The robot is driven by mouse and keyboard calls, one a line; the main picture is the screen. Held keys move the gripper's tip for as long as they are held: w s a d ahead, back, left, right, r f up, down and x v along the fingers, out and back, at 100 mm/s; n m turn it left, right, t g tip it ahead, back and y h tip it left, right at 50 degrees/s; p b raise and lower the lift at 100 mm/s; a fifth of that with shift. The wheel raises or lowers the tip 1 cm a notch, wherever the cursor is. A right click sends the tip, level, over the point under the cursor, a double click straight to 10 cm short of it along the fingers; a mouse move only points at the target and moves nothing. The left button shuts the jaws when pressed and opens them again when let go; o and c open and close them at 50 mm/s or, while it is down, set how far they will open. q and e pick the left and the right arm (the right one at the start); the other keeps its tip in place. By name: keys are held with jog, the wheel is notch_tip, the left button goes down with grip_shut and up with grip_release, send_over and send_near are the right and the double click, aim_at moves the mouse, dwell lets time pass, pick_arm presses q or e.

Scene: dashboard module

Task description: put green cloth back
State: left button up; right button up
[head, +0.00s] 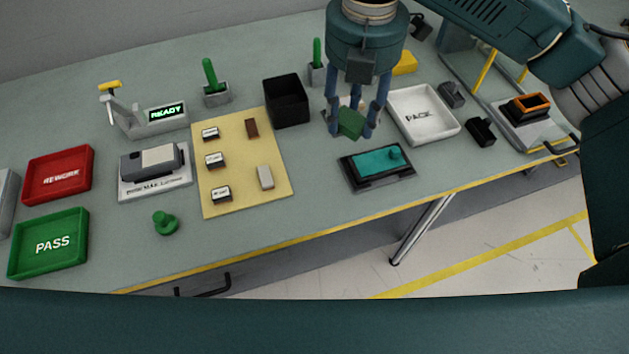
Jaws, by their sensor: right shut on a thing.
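My right gripper (354,118) comes in from the upper right and points down over the table. Its fingers are shut on a green cloth (349,124), a small dark green folded piece. The cloth is at the fingertips, behind the black tray with the teal pad and left of the white PACK tray; whether it touches the table I cannot tell. Something pale and dark behind the fingers is mostly hidden. My left gripper is not in view.
A black bin (287,101) stands left of the gripper, a white PACK tray (422,113) right. A black tray with a teal pad (377,165) lies in front. A yellow mat (240,185), green PASS tray (48,243) and red REWORK tray (58,175) are further left. The front table middle is clear.

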aim_at(315, 181)
jog(key=a+n, duration=0.6)
jog(key=n, duration=0.6)
pick_arm(q)
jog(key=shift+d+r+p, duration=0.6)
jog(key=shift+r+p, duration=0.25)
jog(key=shift+p, duration=0.15)
pick_arm(e)
jog(key=f, duration=1.8)
jog(key=shift+w, duration=0.25)
jog(key=shift+f, duration=0.2)
jog(key=o, duration=1.1)
jog(key=shift+o, duration=0.2)
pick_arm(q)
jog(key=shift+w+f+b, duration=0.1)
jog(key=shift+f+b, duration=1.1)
pick_arm(e)
notch_tip(315, 181, up, 12)
jog(key=shift+r, duration=0.2)
